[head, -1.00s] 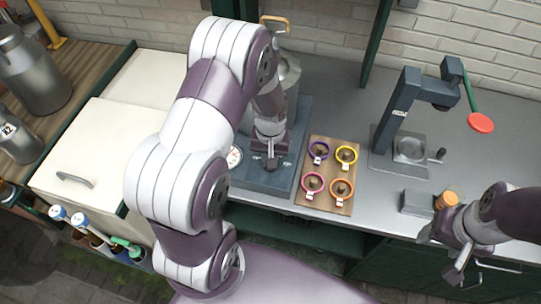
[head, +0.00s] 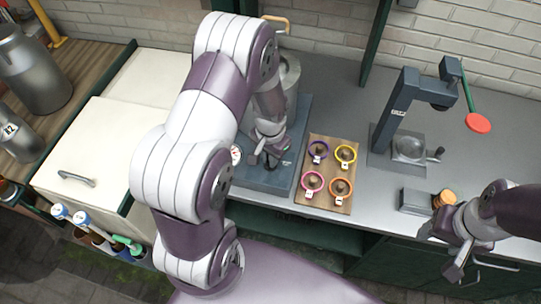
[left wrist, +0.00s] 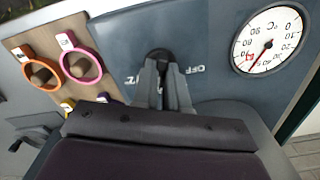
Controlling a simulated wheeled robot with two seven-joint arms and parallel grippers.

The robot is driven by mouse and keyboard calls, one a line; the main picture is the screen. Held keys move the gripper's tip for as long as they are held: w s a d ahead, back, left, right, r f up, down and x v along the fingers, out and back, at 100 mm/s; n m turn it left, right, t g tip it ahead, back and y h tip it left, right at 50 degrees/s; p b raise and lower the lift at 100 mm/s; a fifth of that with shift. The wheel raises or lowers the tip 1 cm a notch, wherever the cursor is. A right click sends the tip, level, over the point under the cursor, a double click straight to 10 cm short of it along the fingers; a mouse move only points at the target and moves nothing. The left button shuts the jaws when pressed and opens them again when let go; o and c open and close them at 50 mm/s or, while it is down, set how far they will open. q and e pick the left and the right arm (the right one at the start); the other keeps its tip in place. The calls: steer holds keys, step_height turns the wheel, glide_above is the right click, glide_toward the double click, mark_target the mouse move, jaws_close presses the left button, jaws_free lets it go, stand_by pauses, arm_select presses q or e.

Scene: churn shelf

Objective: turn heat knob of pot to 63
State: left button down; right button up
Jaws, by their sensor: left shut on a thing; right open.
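The pot (head: 290,75) is a grey metal vessel at the back of a blue-grey base (head: 262,181), partly hidden behind my left arm. On the base's front panel, the dark heat knob (left wrist: 159,55) shows in the left wrist view, with "OFF" lettering beside it. My left gripper (left wrist: 160,68) is shut on the knob; in the head view it (head: 267,157) is at the base's top. A round white °C dial (left wrist: 270,40) with a red needle sits right of the knob; the exact reading is hard to tell. My right gripper (head: 446,255) is open and empty at the front right.
A wooden board (head: 326,172) with several coloured ring-shaped holders lies right of the base. A dark press stand (head: 398,110) with a red-tipped lever stands further right. A small grey box (head: 415,201) lies near my right arm.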

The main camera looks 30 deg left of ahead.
arm_select(q)
steer(key=c, duration=1.2)
jaws_free()
steer(key=shift+o, duration=0.2)
steer(key=shift+r, duration=0.1)
step_height(320, 180, up, 13)
steer(key=b, duration=0.1)
steer(key=shift+f+b, duration=0.2)
steer(key=shift+b, duration=0.15)
